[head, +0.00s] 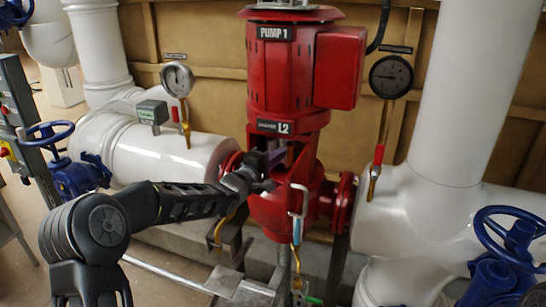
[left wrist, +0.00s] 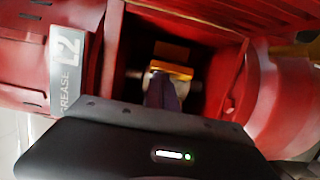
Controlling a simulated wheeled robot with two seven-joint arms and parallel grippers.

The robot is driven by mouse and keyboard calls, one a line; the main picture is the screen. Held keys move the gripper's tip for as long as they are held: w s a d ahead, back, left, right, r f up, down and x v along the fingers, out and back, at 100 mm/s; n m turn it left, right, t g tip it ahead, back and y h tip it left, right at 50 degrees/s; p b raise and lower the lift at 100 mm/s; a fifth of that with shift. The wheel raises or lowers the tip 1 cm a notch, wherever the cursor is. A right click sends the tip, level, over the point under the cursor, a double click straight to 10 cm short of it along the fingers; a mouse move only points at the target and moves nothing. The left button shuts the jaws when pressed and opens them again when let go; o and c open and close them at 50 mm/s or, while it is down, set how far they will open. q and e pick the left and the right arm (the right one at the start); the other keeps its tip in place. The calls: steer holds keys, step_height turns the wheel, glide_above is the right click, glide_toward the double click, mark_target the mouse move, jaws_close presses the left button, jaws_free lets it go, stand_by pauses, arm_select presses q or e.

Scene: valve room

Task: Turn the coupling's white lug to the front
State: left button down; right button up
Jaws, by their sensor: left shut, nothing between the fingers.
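The coupling shows inside the window of the red pump housing in the left wrist view (left wrist: 172,70), as a pale metal piece with a yellow-orange part. In the head view my left arm and gripper mostly cover it. I cannot make out the white lug for certain. My left gripper (head: 275,158) is at the window opening, its purplish fingers reaching in. In the left wrist view the fingers (left wrist: 162,92) are shut with nothing between them and overlap the coupling's front; I cannot tell whether they touch it. My right gripper is in neither view.
The red pump (head: 285,75) stands upright, its housing walls (left wrist: 105,55) close around the fingers. Gauges (head: 177,80) and (head: 391,76) flank it. A white pipe (head: 160,145) runs left. Blue handwheels (head: 505,235) stand right and left.

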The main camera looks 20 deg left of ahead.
arm_select(q)
steer(key=shift+d+b, duration=0.4)
steer(key=shift+d, duration=0.4)
steer(key=b+v, duration=0.1)
steer(key=v, duration=0.6)
steer(key=shift+s, duration=0.35)
steer(key=a+f+n+y+b, duration=0.1)
steer(key=a+y+b, duration=0.1)
steer(key=a+b, duration=0.3)
steer(key=shift+a, duration=1.1)
